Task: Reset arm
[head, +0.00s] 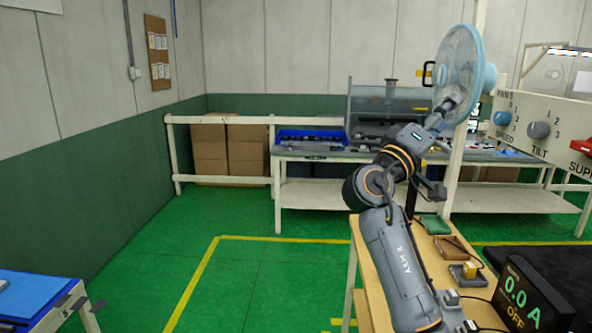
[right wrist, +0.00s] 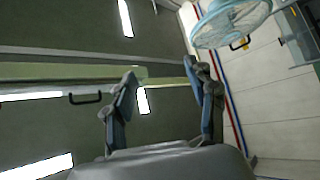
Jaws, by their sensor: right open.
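My right arm, marked "ARM R", rises from the bottom right of the head view. Its gripper (head: 447,106) is raised high in front of a light blue fan (head: 458,62). Whether they touch cannot be told from the head view. In the right wrist view the right gripper (right wrist: 160,76) has its two fingers spread, with nothing between them. The fan (right wrist: 232,22) shows there at the upper right, apart from the fingers. My left gripper is not in the head view. I can make out no trim clip for certain.
A wooden bench (head: 362,270) with small items and a meter reading "0.0 A" (head: 520,296) stands below the right arm. A control panel (head: 548,125) is at right. A blue-topped table (head: 38,296) is at lower left. Green floor (head: 270,275) between is clear.

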